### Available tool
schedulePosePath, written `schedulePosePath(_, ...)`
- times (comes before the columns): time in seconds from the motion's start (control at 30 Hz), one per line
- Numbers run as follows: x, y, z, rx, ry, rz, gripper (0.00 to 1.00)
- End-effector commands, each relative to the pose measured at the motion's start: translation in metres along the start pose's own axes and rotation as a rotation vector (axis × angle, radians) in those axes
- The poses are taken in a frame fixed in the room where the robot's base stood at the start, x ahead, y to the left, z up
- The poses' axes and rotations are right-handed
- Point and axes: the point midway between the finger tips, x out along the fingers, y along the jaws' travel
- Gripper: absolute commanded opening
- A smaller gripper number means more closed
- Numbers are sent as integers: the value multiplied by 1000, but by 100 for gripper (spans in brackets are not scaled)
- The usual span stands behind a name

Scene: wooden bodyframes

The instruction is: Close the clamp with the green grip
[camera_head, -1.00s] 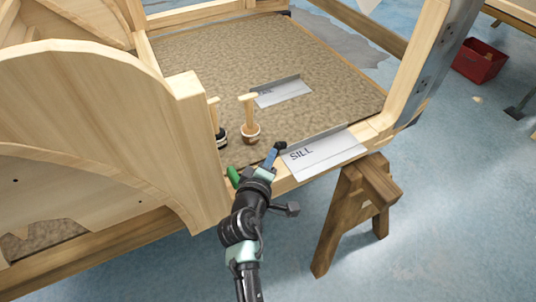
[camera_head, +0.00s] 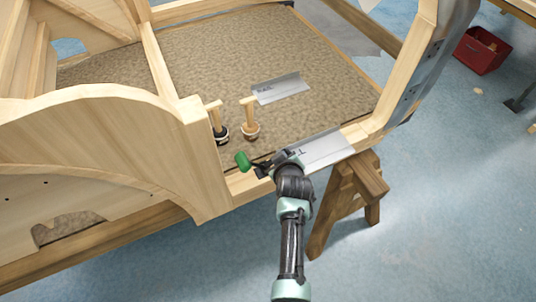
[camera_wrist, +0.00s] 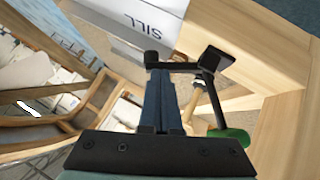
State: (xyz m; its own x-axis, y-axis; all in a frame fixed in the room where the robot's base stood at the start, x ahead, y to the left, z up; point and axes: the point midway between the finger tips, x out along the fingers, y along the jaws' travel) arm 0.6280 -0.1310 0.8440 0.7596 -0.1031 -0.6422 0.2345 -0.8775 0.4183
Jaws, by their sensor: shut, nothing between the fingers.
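The clamp's green grip (camera_head: 243,161) sticks out to the left of my gripper, near the front wooden rail. The grip also shows in the wrist view (camera_wrist: 232,136), at the end of a black clamp lever (camera_wrist: 213,92). A black crossbar (camera_wrist: 182,66) of the clamp lies by my fingertips, below the SILL plate (camera_wrist: 150,20). My gripper (camera_wrist: 160,76) has its blue fingers shut and empty, close to or touching this bar; I cannot tell which. In the head view my wrist hides the fingers and part of the clamp.
Two wooden-handled tools (camera_head: 250,120) stand on the brown floor panel (camera_head: 210,65) behind the clamp. A curved wooden panel (camera_head: 100,130) rises at left. A trestle (camera_head: 350,190) supports the frame at right. A red bin (camera_head: 480,50) sits far right.

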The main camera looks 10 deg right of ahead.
Motion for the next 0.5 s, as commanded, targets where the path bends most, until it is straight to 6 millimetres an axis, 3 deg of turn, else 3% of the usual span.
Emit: schedulePosePath(0.5, 20, 4, 19, 229, 2, -232, 0)
